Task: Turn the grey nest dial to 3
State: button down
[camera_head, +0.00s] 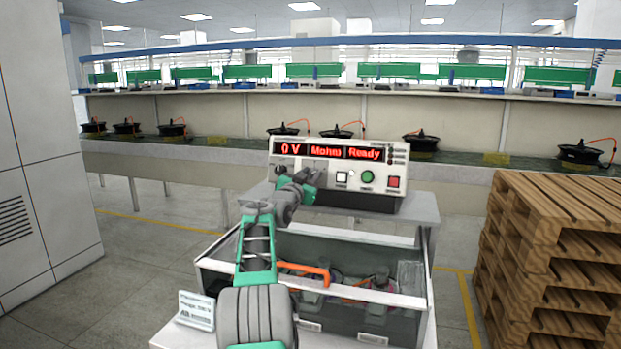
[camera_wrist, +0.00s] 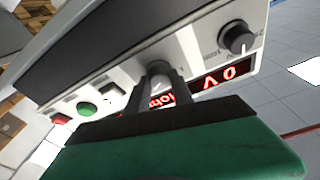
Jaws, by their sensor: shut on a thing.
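The white tester box (camera_head: 354,191) with a red display reading "0 V", "Mohm" and "Ready" stands on a grey stand. My gripper (camera_head: 307,178) is at the left half of its front panel and hides part of it. In the wrist view, where the panel appears upside down, my gripper (camera_wrist: 158,82) has its two dark fingers on either side of a grey dial (camera_wrist: 158,69), shut on it. A second, darker dial (camera_wrist: 238,38) is apart from the fingers, nearer the "0 V" display. The held dial's pointer and scale numbers cannot be read.
White, green (camera_head: 367,177) and red (camera_head: 393,183) buttons are right of the held dial. An open grey bin (camera_head: 407,297) with an orange-handled thing lies below my arm. Stacked wooden pallets (camera_head: 560,230) stand at right, a grey cabinet (camera_head: 45,200) at left.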

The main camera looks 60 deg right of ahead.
jog(key=shift+r, duration=0.15)
jog(key=c, duration=1.1)
grip_release()
jog(key=shift+a, duration=0.1)
jog(key=a, duration=0.2)
jog(key=a+b, duration=0.1)
jog(key=a, duration=0.2)
jog(key=a+f, duration=0.1)
jog(key=a, duration=0.1)
jog(key=shift+s+a+f, duration=0.1)
jog(key=shift+s+a, duration=0.15)
jog(key=shift+s, duration=0.05)
